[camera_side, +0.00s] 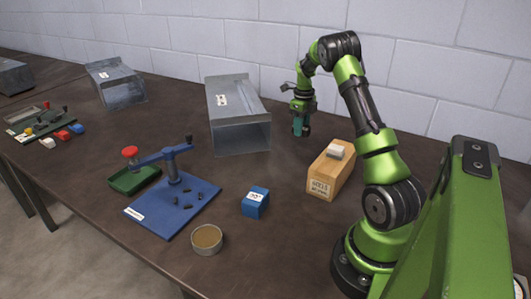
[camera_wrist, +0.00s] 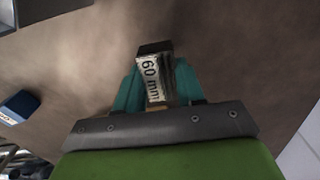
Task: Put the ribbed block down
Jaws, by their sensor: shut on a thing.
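The ribbed block (camera_wrist: 153,72) is a small dark block with a white "60 mm" label, seen in the wrist view. My gripper (camera_wrist: 157,88) is shut on it, with a teal finger on each side. In the side view, my gripper (camera_side: 299,127) hangs low near the back of the table, right of the grey duct piece. The block cannot be made out there, and whether it touches the table is unclear.
A wooden box (camera_side: 322,178) with a pale block on top stands right of my gripper. The open duct (camera_side: 240,137) stands left. A blue cube (camera_side: 255,203), round tin (camera_side: 207,240) and blue jig (camera_side: 195,205) lie nearer the front. The brown table (camera_side: 285,165) between duct and wooden box is clear.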

